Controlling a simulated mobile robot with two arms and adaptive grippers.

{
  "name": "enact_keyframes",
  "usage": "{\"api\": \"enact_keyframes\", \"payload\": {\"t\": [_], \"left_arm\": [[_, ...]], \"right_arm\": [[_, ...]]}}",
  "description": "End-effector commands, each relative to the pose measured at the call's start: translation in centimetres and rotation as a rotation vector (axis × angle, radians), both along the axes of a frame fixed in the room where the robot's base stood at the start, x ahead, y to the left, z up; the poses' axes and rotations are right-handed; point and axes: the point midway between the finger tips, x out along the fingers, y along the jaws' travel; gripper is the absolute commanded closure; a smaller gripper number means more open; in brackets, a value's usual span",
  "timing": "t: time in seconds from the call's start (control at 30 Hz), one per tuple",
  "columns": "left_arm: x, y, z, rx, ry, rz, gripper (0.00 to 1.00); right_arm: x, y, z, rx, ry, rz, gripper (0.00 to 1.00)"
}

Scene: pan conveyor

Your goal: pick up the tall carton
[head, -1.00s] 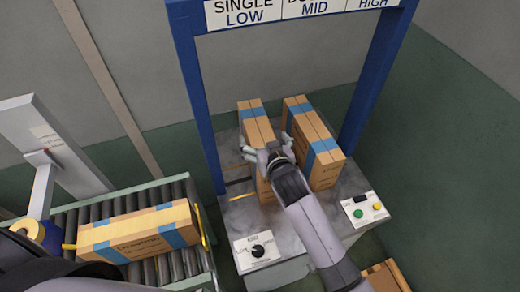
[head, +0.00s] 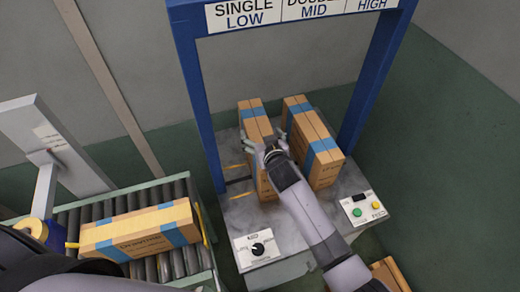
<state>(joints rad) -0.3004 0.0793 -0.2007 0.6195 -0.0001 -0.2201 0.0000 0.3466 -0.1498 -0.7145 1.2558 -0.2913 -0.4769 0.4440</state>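Two tall brown cartons with blue tape stand upright side by side on the grey platform (head: 225,222) under the blue frame. The left carton (head: 252,113) is partly hidden by my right gripper and arm. The right carton (head: 322,153) stands close beside it, with a narrow gap. My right gripper (head: 267,141) is over the near part of the left carton, its fingers spread to either side of it. I see no clear contact between fingers and carton. My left gripper is not in view.
A blue frame (head: 203,115) with a SINGLE/LOW sign stands around the cartons. A knob box (head: 257,248) and a button box (head: 362,208) sit on the platform's near corners. A third carton (head: 140,233) lies on the roller conveyor (head: 92,215) at left. Another box (head: 390,274) shows at the bottom.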

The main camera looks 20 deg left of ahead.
Motion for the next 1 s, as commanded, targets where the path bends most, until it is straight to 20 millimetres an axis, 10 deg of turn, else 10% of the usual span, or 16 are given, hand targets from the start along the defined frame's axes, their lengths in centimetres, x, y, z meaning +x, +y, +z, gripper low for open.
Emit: {"api": "enact_keyframes", "payload": {"t": [1.0], "left_arm": [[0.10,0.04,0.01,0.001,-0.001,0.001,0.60]], "right_arm": [[-0.03,-0.01,-0.02,-0.001,0.000,0.000,0.91]]}}
